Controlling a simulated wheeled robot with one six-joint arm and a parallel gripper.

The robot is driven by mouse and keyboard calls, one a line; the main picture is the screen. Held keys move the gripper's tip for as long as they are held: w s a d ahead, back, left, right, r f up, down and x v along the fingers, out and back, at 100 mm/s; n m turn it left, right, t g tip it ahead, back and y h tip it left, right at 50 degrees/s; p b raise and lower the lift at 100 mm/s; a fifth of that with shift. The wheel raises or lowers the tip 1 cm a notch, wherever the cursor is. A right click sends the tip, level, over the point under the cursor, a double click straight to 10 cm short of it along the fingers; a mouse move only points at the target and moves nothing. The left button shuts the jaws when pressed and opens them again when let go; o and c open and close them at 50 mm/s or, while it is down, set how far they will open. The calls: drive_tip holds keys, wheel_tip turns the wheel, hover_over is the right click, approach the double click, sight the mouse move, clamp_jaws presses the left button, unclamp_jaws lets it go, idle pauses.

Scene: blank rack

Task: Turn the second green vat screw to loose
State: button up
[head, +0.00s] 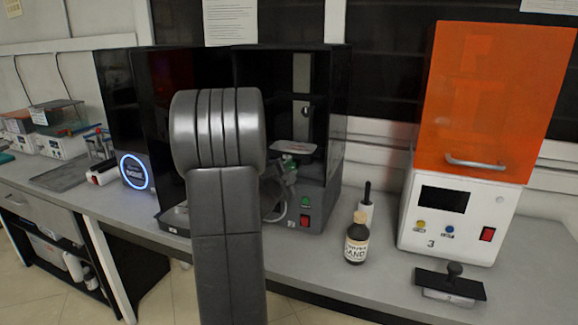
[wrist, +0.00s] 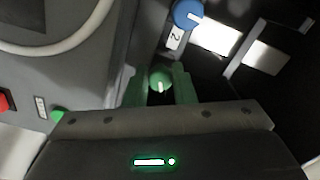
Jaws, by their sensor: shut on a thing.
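The green vat screw (wrist: 160,79) is a round knob with a white line that points roughly up in the wrist view. My gripper (wrist: 160,86) is shut on it, with one green finger on each side of the knob. A label reading 2 (wrist: 174,39) sits just above it, next to a blue knob (wrist: 187,14) that also has a white line. In the head view my gripper (head: 288,168) is inside the open black printer (head: 335,110); my arm hides much of the printer's front and the screw cannot be made out there.
The printer's front has a green button (head: 306,201) and a red switch (head: 304,221). A dark bottle (head: 357,238) stands to its right. An orange-hooded machine (head: 490,110) and a black-handled tool (head: 450,284) are further right. A white cable (wrist: 75,40) runs beside my gripper.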

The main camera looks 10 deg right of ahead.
drive_tip(key=n+p, duration=0.3)
drive_tip(key=n, duration=0.3)
drive_tip(key=shift+n, duration=0.3)
drive_tip(key=n+p, duration=0.2)
drive_tip(key=n, duration=0.3)
drive_tip(key=shift+s+d+f, duration=0.1)
drive_tip(key=shift+n, duration=0.3)
drive_tip(key=o, duration=0.9)
drive_tip(key=shift+o, duration=0.2)
drive_tip(key=shift+s, duration=0.1)
drive_tip(key=v, duration=1.3)
drive_tip(key=shift+s+a+b, duration=0.25)
drive_tip(key=shift+a+b, duration=0.05)
drive_tip(key=shift+b, duration=0.1)
